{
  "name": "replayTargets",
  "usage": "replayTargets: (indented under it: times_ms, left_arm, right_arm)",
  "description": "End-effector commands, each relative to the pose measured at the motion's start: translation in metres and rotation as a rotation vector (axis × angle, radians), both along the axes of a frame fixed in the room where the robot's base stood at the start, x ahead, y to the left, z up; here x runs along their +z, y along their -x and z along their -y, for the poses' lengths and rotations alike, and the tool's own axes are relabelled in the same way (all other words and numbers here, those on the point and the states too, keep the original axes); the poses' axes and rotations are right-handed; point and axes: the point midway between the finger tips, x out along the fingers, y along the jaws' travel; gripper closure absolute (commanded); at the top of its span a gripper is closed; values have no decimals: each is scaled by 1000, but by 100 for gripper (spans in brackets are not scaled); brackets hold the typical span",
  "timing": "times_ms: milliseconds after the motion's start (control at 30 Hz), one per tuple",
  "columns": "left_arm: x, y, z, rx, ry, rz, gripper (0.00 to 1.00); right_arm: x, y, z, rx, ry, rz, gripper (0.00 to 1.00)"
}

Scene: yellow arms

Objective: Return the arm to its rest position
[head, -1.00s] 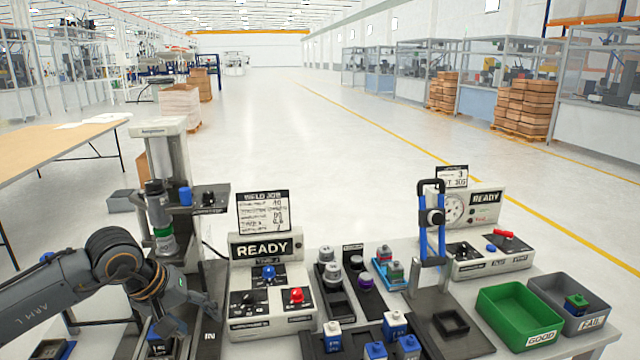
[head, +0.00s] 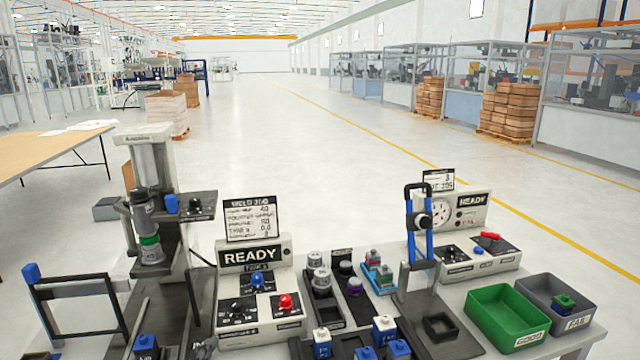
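My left arm is out of the head view, apart from a small grey piece at the bottom edge (head: 205,347) that looks like the tip of my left gripper. Whether it is open or shut does not show. My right arm and gripper are not in view. The weld station with its READY panel (head: 252,256) stands on the bench, with a blue and a red button below the display. The press column (head: 150,165) with its green-ringed tool head (head: 148,240) stands left of it.
A black frame with a blue knob (head: 31,272) stands at the left. Trays of blue-and-white and grey parts (head: 322,340) fill the front middle. A blue-handled fixture (head: 419,230), a gauge box (head: 475,215), a green GOOD bin (head: 490,295) and a grey FAIL bin (head: 540,292) stand right.

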Motion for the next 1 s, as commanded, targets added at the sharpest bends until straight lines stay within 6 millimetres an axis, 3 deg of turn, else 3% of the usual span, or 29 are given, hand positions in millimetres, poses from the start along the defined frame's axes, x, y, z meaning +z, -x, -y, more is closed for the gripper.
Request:
replayTargets:
  times_ms: [33, 100, 200, 400, 600, 867, 1000]
  left_arm:
    - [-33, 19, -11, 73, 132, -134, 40]
    - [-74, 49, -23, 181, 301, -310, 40]
    - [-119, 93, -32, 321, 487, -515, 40]
    - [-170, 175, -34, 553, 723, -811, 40]
    - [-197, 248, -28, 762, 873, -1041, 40]
    - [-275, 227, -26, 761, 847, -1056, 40]
    - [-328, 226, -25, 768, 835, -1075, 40]
  right_arm:
    - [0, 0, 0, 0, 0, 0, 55]
    - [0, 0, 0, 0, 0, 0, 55]
    - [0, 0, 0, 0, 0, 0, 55]
    - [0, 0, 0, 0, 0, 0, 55]
    - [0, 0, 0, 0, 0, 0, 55]
    - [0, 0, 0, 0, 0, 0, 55]
    - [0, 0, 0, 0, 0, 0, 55]
